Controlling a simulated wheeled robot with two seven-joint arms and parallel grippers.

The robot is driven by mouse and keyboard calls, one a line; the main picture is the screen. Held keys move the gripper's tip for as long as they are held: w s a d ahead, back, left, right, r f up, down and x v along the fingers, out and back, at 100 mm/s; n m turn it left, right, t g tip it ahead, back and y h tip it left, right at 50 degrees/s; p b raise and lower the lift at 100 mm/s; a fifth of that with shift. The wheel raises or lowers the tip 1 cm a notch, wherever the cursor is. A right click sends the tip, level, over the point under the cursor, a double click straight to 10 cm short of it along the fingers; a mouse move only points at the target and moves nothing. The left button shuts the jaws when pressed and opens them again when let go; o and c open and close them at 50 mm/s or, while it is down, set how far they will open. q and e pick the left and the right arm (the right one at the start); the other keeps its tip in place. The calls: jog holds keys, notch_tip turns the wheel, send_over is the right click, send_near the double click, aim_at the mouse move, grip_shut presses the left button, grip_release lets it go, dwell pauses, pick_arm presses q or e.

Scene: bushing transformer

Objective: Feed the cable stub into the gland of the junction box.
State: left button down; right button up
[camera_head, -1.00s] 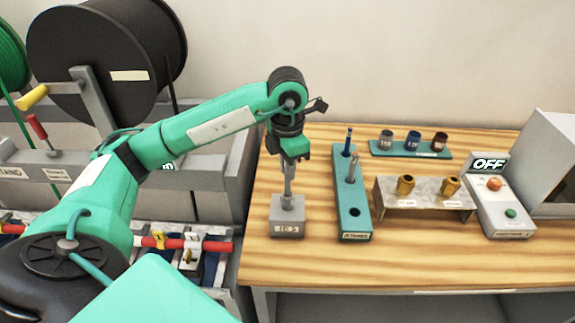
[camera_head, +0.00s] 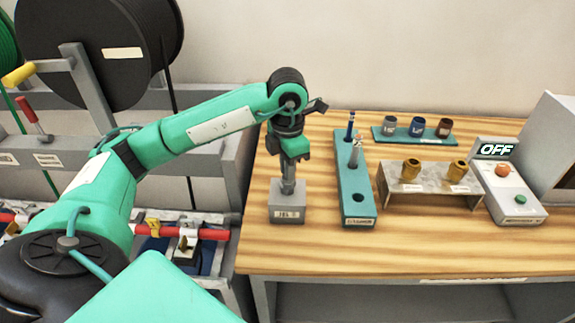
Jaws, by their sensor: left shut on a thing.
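My left gripper (camera_head: 293,158) points down above a small grey box (camera_head: 287,205) with a label on its front, at the left end of the wooden bench. The gripper is shut on a thin grey stub (camera_head: 288,175), mostly hidden by the fingers. The stub stands upright, in line with a short grey collar (camera_head: 287,187) on top of the box. I take the box for the junction box and the collar for its gland. The stub's lower end appears to be in or at the collar; how deep I cannot tell. My right gripper is not in view.
A teal rack (camera_head: 357,205) just right of the box holds a blue and a grey rod, with an empty front hole. Farther right are a metal bracket (camera_head: 430,200) with brass fittings and a switch panel (camera_head: 510,195) reading OFF. The bench front is clear.

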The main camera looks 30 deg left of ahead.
pick_arm(q)
jog(key=shift+f, duration=0.2)
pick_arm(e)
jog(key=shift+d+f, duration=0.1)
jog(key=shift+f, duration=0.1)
pick_arm(q)
jog(key=c, duration=1.3)
grip_release()
jog(key=shift+c, duration=0.2)
jog(key=shift+r, duration=0.1)
